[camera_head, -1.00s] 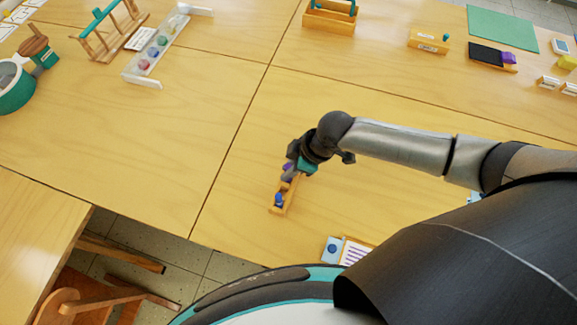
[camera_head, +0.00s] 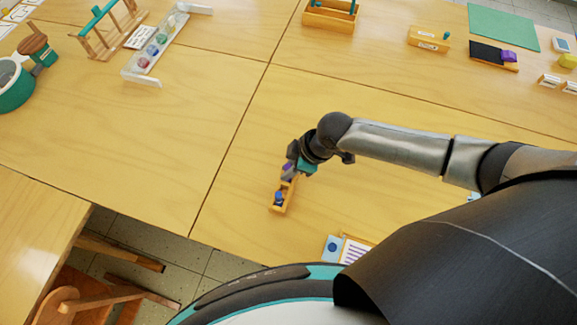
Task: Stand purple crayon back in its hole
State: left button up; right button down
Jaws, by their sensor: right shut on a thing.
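A small wooden crayon holder (camera_head: 281,207) stands on the table in front of me. A blue crayon (camera_head: 278,197) stands in its near end. My right gripper (camera_head: 290,172) is over the far end of the holder, pointing down. It is shut on the purple crayon (camera_head: 287,168), of which only a small purple part shows between the fingers. Whether the crayon's lower end is in a hole or above it I cannot tell, as the gripper hides the far part of the holder. My left gripper is not in view.
The table around the holder is clear. A card with a blue dot (camera_head: 333,247) lies at the near edge. A clear rack with coloured balls (camera_head: 150,52), a wooden rack (camera_head: 107,30) and a teal pot (camera_head: 14,88) stand at the far left. A wooden caddy (camera_head: 329,17) is at the back.

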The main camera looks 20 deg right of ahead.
jog(key=shift+f, duration=0.35)
dwell(0.7)
dwell(0.3)
jog(key=c, duration=0.7)
grip_release()
jog(key=shift+o, duration=1.1)
jog(key=shift+r+p, duration=3)
jog(key=shift+p, duration=0.2)
